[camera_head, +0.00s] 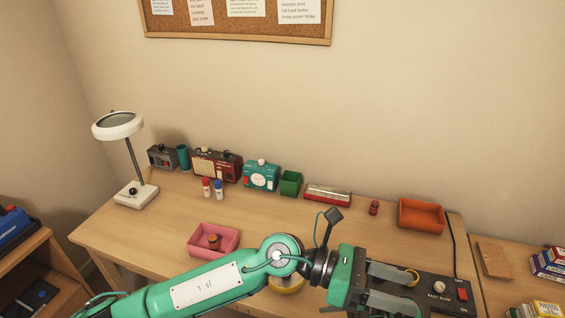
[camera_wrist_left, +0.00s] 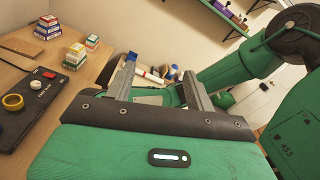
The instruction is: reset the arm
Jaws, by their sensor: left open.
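My left arm is green and reaches in from the left across the front of the desk in the head view. Its left gripper (camera_head: 412,288) points right, with its two grey fingers apart and nothing between them. It is over or close to the black fuse panel (camera_head: 440,298); the height gap cannot be told. In the left wrist view the fingers of the left gripper (camera_wrist_left: 160,78) stand apart, and the black panel (camera_wrist_left: 42,98) lies to their left. My right gripper does not show in either view.
A pink tray (camera_head: 225,250) holds a brown item beside my arm. A white lamp (camera_head: 135,195), a red radio (camera_head: 217,165), a teal radio (camera_head: 261,176), a green box (camera_head: 290,183) and an orange tray (camera_head: 421,226) line the back.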

